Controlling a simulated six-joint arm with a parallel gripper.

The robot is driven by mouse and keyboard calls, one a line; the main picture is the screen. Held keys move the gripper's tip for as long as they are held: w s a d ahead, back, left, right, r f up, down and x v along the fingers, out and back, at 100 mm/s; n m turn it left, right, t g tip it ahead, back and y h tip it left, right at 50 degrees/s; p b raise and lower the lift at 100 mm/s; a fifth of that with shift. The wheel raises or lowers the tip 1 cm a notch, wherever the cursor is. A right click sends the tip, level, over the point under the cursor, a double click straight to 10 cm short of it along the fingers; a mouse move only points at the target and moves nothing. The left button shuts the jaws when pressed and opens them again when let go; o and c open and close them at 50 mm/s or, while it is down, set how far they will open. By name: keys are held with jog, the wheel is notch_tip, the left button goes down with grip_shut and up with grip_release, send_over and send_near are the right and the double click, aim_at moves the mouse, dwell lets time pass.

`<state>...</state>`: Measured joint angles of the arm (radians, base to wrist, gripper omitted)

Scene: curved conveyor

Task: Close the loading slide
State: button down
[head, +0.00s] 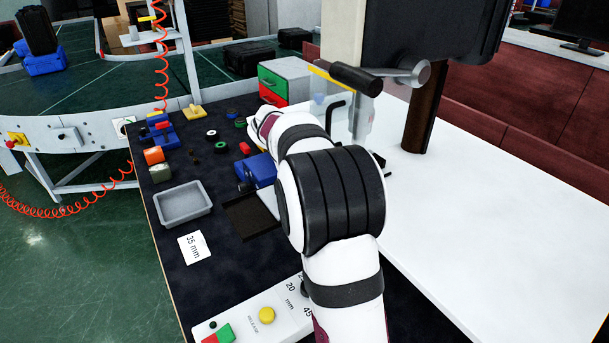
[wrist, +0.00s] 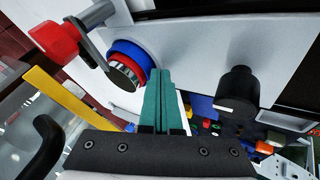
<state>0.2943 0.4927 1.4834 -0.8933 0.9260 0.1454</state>
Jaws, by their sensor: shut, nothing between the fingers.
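My gripper (wrist: 160,75) shows in the wrist view as two green fingers pressed together, with nothing between them. Its tips are beside a round part with blue and red rings (wrist: 130,60) on a pale grey machine body (wrist: 195,45). Whether they touch it is unclear. In the head view my arm hides the fingers. I cannot tell for certain which part is the loading slide. A clear panel with a yellow edge (wrist: 60,98) and a black curved handle (wrist: 42,150) is at lower left in the wrist view; the handle also shows in the head view (head: 338,106).
A red knob on a lever (wrist: 55,40) and a black knob (wrist: 238,88) flank the fingers. The dark mat holds a grey tray (head: 184,204), a blue block (head: 259,169) and several small parts. The white tabletop (head: 470,220) at right is clear.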

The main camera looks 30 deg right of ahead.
jog(key=v, duration=1)
jog(key=s+a+n+t, duration=0.1)
jog(key=s+a+n, duration=0.1)
jog(key=s, duration=0.6)
jog(key=d+r+x, duration=0.1)
jog(key=x, duration=1.1)
jog(key=shift+s+d+f+y, duration=0.25)
jog(key=shift+d+y, duration=0.15)
jog(key=shift+d, duration=0.15)
